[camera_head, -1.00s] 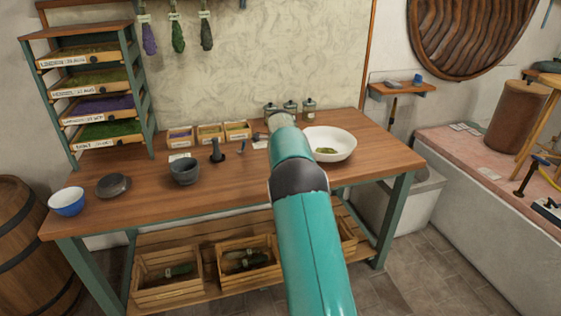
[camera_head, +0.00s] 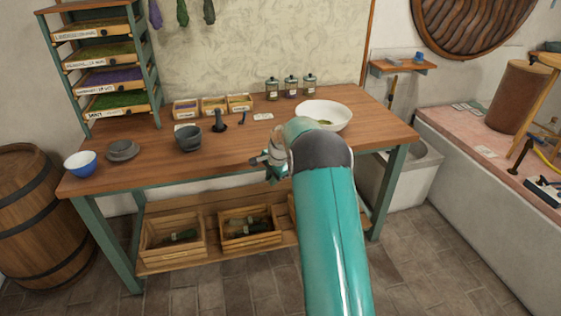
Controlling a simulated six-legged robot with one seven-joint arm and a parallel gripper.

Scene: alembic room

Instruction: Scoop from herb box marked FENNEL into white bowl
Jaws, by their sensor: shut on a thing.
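The white bowl (camera_head: 323,114) stands at the right of the workbench with a little green-brown herb in it. Three small wooden herb boxes stand at the back of the bench: a left box (camera_head: 187,117), a middle box (camera_head: 214,112) and a right box (camera_head: 240,109). Their front labels are too small to read, so I cannot tell which is marked FENNEL. My gripper (camera_head: 262,161) is over the bench's front edge, left of and nearer than the bowl. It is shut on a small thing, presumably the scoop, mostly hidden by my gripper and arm.
A dark mortar (camera_head: 189,139), a pestle (camera_head: 219,122), a grey lidded dish (camera_head: 123,151) and a blue bowl (camera_head: 80,163) stand left on the workbench (camera_head: 160,169). Several jars (camera_head: 291,87) stand behind. A tray rack (camera_head: 105,62) is at back left. Crates (camera_head: 172,238) sit below.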

